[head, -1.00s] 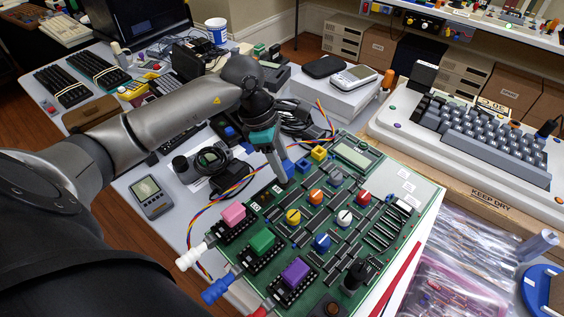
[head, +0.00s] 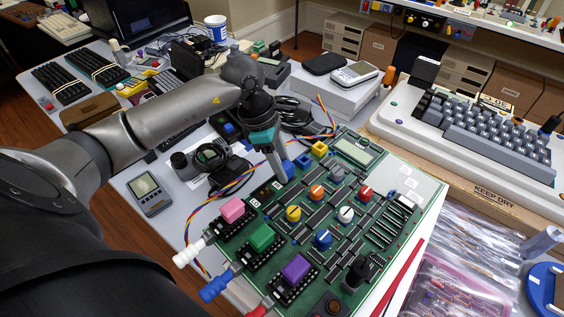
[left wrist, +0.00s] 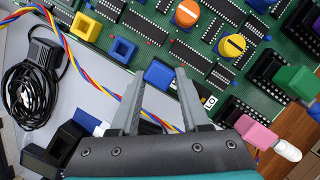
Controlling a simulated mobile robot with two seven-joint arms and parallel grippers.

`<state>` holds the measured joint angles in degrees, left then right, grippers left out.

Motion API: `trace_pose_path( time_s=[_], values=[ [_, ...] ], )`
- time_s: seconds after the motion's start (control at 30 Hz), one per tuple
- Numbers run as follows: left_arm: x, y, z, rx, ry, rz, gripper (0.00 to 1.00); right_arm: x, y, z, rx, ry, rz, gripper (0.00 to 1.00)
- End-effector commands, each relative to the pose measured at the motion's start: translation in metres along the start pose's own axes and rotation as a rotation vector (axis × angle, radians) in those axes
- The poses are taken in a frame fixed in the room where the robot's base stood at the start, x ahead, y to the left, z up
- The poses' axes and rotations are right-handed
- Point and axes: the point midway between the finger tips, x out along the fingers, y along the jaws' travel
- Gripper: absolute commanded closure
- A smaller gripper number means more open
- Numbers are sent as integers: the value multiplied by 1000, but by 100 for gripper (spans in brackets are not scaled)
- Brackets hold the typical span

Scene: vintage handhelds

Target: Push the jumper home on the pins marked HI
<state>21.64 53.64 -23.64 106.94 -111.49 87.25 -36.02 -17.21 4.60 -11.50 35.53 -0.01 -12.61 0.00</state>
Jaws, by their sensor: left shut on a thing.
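My left gripper (left wrist: 160,78) is shut on a small blue jumper (left wrist: 158,75), which sits between its fingertips in the left wrist view. In the head view my left gripper (head: 281,172) points down at the left edge of the green circuit board (head: 404,222), with the blue jumper (head: 289,168) at its tip. A small white label (left wrist: 210,101) shows beside the right finger, seemingly reading LO. The pins under the jumper and the HI marking are hidden, so I cannot tell whether the jumper is seated. My right gripper is not in view.
A hollow blue block (left wrist: 123,50) and a yellow one (left wrist: 86,26) stand close by on the board's edge. Pink (head: 232,210), green (head: 262,237) and purple (head: 296,269) blocks stand nearer. A multicoloured ribbon cable (head: 222,196) runs along the board's left edge.

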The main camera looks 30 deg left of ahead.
Motion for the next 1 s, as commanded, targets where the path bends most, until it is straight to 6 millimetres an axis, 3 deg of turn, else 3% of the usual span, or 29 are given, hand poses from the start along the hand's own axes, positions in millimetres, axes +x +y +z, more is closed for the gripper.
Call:
trace_pose_path(
  time_s=[0.13,0.17,0.43,0.77,1.0],
  values=[
    [4,0,-2,-1,2,-1,100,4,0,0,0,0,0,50],
    [4,0,-2,-1,2,-1,52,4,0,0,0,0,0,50],
    [3,0,-1,-1,1,-1,21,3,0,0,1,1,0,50],
    [0,0,-1,0,1,0,19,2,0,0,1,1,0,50],
    [-38,1,-1,1,2,5,19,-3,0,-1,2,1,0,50]
  ],
)
